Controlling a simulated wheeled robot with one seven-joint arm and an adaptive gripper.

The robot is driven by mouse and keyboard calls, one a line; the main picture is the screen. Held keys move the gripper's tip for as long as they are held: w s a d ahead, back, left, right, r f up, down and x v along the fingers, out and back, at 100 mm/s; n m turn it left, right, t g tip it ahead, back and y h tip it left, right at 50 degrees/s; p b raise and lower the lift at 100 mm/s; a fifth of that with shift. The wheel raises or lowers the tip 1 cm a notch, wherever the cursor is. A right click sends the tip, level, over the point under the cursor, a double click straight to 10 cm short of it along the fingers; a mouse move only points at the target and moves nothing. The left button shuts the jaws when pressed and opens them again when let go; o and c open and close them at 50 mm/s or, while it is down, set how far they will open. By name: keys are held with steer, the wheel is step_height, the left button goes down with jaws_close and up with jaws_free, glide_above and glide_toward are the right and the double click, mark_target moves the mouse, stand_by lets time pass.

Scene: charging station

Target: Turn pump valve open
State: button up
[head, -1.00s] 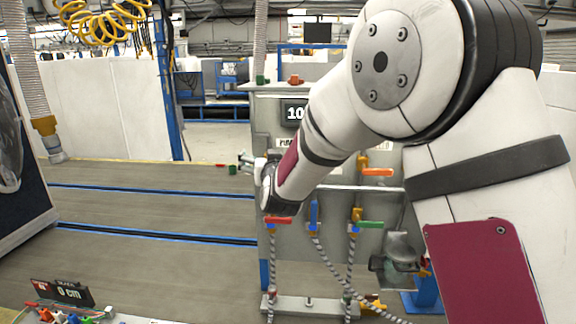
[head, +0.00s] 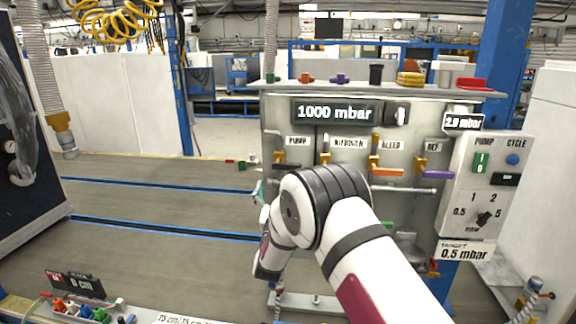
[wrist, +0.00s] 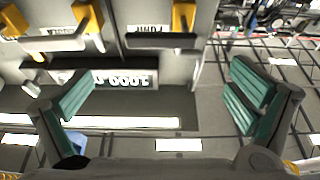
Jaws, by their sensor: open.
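The pump valve is under the PUMP label (head: 298,141) at the panel's upper left, with a yellow body (head: 279,157) and a short dark handle lying sideways. In the wrist view, which is upside down, its grey bar handle (wrist: 160,41) and yellow body (wrist: 183,17) show at the top centre. My gripper (wrist: 165,75) is open and empty, with teal finger pads wide apart. The pump handle lies beyond and between the fingers, apparently untouched. In the head view my gripper (head: 259,190) is left of the panel's edge, below the valve, mostly hidden by my arm.
The nitrogen valve (head: 325,157), the bleed valve's orange handle (head: 387,172) and the purple ref handle (head: 412,174) sit to the right. A display (head: 333,112) reads 1000 mbar. A horizontal rail (head: 404,189) runs below. The floor left of the panel is clear.

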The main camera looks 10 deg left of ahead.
mark_target(286, 166)
steer(key=x, duration=1)
steer(key=shift+w+b, duration=0.1)
steer(key=shift+b, duration=0.25)
steer(key=c, duration=1.7)
steer(key=shift+o, duration=0.2)
steer(key=shift+w, duration=0.1)
